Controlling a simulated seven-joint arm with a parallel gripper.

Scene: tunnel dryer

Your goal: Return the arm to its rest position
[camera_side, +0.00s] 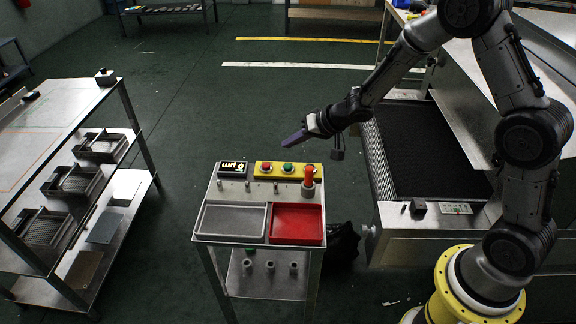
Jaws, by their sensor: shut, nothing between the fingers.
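My gripper (292,139) is at the end of my arm, raised in the air behind and above the small control stand (258,241). Its fingers are together, pointing left and slightly down, with nothing visible between them. It appears apart from everything around it. My arm reaches in from the yellow base at the lower right, bends high at the top right and comes down to the left.
The stand carries a display (232,168), a yellow button panel (288,170), a red-orange knob or handle (308,176), a grey tray (232,204) and a red tray (322,225). A dryer conveyor (385,160) lies right. A metal shelf table (122,84) stands left.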

